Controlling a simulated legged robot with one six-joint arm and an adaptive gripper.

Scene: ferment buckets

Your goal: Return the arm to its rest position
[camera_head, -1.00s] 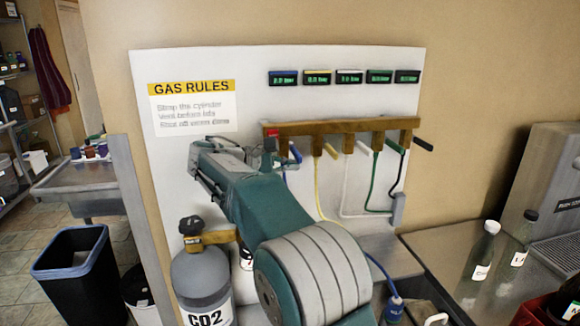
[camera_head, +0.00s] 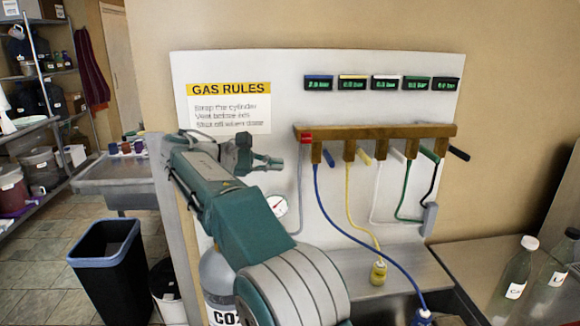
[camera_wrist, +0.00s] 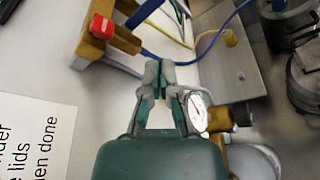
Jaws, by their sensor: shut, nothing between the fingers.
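My gripper (camera_head: 276,163) is in front of the white gas board (camera_head: 385,110), left of the wooden manifold rail (camera_head: 375,131). The fingertips appear clear of the hoses and the rail, though the exact gap cannot be told. My arm covers part of the CO2 cylinder (camera_head: 217,276).
A pressure gauge (camera_head: 277,206) sits below my gripper and shows beside it in the wrist view (camera_wrist: 197,113). Blue (camera_head: 345,217) and yellow (camera_head: 347,197) hoses hang at the right. A black bin (camera_head: 108,270) stands left. Bottles (camera_head: 519,266) stand on the right counter.

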